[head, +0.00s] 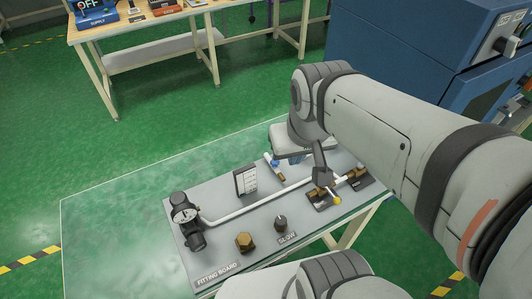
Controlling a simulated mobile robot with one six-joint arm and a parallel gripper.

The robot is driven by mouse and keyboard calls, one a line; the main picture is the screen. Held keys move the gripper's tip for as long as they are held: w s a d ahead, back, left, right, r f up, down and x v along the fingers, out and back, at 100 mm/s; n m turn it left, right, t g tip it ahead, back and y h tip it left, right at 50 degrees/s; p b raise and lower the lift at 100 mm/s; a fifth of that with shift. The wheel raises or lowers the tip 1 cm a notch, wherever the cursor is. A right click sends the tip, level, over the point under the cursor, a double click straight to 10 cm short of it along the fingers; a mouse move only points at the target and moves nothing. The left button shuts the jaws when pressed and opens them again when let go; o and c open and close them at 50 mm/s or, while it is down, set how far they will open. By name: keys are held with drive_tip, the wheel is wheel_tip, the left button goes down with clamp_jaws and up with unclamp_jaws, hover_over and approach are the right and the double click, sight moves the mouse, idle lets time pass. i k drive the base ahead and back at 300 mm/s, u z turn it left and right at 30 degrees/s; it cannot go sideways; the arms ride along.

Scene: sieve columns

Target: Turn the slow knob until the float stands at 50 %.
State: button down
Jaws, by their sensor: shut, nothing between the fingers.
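The slow knob (281,221) is a small dark knob on the front part of the grey fitting board (228,257), beside a label (287,238). I cannot read where the knob points. A small upright panel with a white face (246,181) stands behind the white pipe; its marks are too small to read, and I cannot make out a float. My gripper (322,181) is shut and empty. It points down over the right part of the board, near brass fittings (318,198), to the right of the knob and apart from it.
A yellow-tipped part (337,200) is near my gripper. The green table (105,215) is bare at left. A blue machine (400,40) stands behind right.

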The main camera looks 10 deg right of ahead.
sight(280, 221)
drive_tip(key=u, duration=1.1)
drive_tip(key=k, duration=1.45)
drive_tip(key=z, duration=1.05)
drive_tip(key=i, duration=1)
